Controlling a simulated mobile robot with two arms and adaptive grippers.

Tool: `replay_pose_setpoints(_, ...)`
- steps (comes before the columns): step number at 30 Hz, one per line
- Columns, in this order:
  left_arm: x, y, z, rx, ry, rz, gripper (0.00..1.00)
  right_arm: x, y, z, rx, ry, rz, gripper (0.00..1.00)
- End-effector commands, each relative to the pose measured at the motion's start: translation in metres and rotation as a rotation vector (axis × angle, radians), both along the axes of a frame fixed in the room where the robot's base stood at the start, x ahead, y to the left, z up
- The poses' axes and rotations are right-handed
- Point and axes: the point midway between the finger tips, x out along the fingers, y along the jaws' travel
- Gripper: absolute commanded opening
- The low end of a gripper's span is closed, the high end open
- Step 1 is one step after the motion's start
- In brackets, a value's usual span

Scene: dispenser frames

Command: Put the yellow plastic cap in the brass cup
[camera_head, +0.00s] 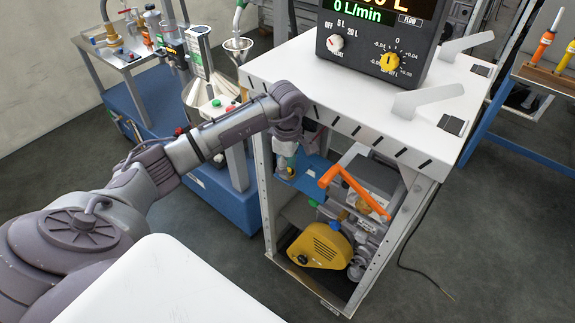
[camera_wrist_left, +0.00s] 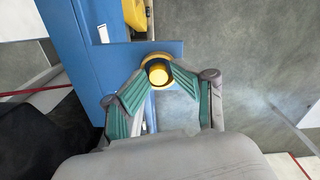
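My left gripper (camera_head: 287,166) points down beside the white bench, above a blue shelf. In the left wrist view its green-padded fingers (camera_wrist_left: 158,74) converge on a small round yellow cap (camera_wrist_left: 158,75) and appear shut on it. A brass-coloured cup (camera_wrist_left: 151,57) shows as a ring around the cap, at the edge of the blue plate. The cap is in line with the cup's mouth; I cannot tell whether it is above the cup or partly inside. The fingers hide the cup's near side. My right gripper is not in view.
The blue shelf (camera_head: 313,166) sticks out by the bench leg. The white bench (camera_head: 285,66) carries a flow meter box (camera_head: 375,40). Below, an orange handle (camera_head: 345,185) and yellow-housed machine (camera_head: 319,246) stand close on the right. A blue cart (camera_head: 218,196) is on the left.

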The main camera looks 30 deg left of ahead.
Motion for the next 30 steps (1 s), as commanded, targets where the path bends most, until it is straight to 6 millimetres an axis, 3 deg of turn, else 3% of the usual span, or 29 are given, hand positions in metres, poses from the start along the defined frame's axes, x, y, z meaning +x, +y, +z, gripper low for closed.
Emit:
replay_pose_setpoints(6,-0.001,0.000,0.000,0.000,0.003,-0.001,0.45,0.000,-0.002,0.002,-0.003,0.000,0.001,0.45)
replay_pose_setpoints(11,0.000,-0.001,0.016,-0.001,0.001,-0.001,0.45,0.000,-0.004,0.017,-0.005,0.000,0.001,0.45)
replay_pose_setpoints(13,0.002,0.001,0.022,0.001,-0.006,-0.001,0.45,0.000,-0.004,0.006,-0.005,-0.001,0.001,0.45)
replay_pose_setpoints(24,0.002,0.000,0.105,0.001,-0.007,0.000,0.45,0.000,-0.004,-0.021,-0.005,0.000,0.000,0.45)
replay_pose_setpoints(30,0.001,0.000,0.129,0.001,-0.004,0.001,0.45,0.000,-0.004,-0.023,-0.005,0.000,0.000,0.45)
